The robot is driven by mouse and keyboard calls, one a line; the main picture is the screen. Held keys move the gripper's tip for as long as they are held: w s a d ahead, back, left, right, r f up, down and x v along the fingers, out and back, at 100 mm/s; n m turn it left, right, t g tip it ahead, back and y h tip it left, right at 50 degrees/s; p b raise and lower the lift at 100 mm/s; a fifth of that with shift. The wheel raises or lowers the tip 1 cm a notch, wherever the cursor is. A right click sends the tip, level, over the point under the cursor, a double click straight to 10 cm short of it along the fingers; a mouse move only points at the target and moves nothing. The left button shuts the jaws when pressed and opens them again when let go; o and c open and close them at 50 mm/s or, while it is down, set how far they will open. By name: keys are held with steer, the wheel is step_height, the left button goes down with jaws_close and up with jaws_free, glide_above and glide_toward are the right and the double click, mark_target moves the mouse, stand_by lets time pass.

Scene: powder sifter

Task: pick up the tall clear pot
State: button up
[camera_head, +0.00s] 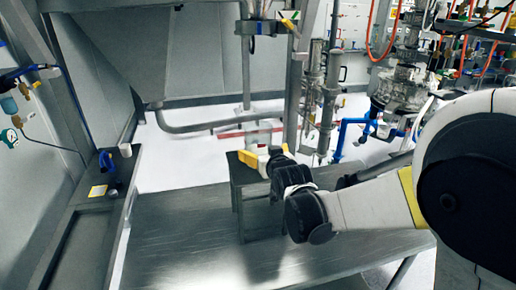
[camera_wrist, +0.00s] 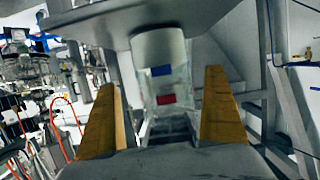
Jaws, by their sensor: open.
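The tall clear pot (camera_wrist: 165,85) shows in the wrist view between my two yellow fingers, with a gap on each side. It has a blue and a red patch. A white round part (camera_wrist: 158,45) is at its upper end; I cannot tell whether it belongs to the pot. In the head view the pot (camera_head: 259,134) is faint and see-through, just beyond my gripper (camera_head: 262,156). My gripper is open and around or in front of the pot; its lower part is partly hidden by the fingers and wrist. I see no clear finger contact.
A large grey hopper (camera_head: 150,45) and a steel post are close behind. A white cup (camera_head: 125,150) stands on the left bench (camera_head: 75,250). The front of the table is clear.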

steer(key=x, duration=0.5)
steer(key=shift+s+a+f+b, duration=0.1)
steer(key=shift+a+f+b, duration=0.15)
steer(key=shift+f+b, duration=0.1)
steer(key=shift+r, duration=0.1)
steer(key=c, duration=1.4)
steer(key=shift+r, duration=0.1)
